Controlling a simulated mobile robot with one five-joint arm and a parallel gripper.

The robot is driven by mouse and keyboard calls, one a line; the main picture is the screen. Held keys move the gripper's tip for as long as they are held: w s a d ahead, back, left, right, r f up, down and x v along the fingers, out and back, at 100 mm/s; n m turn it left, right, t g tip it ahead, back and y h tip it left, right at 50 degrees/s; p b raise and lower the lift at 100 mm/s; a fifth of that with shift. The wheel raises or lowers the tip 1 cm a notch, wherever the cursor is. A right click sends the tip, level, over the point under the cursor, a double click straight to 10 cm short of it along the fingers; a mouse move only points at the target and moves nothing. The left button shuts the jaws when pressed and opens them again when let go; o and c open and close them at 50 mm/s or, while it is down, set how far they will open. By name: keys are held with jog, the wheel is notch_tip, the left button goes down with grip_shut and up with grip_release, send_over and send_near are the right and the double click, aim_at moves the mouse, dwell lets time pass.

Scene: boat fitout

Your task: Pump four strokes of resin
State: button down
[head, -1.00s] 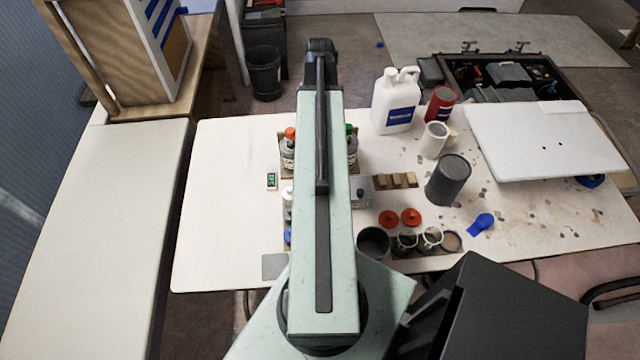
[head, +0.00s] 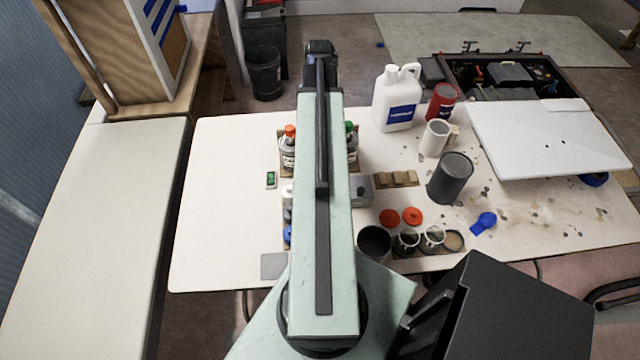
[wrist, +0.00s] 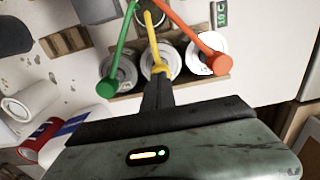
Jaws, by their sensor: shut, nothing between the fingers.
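Three pump bottles stand side by side in a wooden rack (wrist: 128,101). One has a green pump (wrist: 121,48), the middle one a yellow pump (wrist: 157,54), and one an orange pump (wrist: 205,49). In the head view the orange-topped bottle (head: 289,150) and the green-topped bottle (head: 352,150) show on either side of my arm, which hides the yellow one. My gripper (wrist: 157,78) is shut and empty, with its tips at the yellow pump's head. I cannot tell whether they touch it.
A small green digital display (head: 270,180) lies left of the rack. Several cups stand at the table's front, near two red lids (head: 411,216). A dark grey can (head: 450,178), a white jug (head: 397,98) and a red can (head: 442,101) stand to the right. The table's left part is clear.

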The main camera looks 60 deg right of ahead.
jog(key=shift+f+b, duration=1)
jog(key=shift+f, duration=0.15)
jog(key=shift+r+p, duration=2.25)
jog(key=shift+f, duration=0.1)
jog(key=shift+f, duration=0.1)
jog(key=shift+f+b, duration=1.95)
jog(key=shift+b, duration=0.2)
jog(key=shift+r, duration=0.1)
jog(key=shift+r+p, duration=1.95)
jog(key=shift+p, duration=0.1)
jog(key=shift+f, duration=0.15)
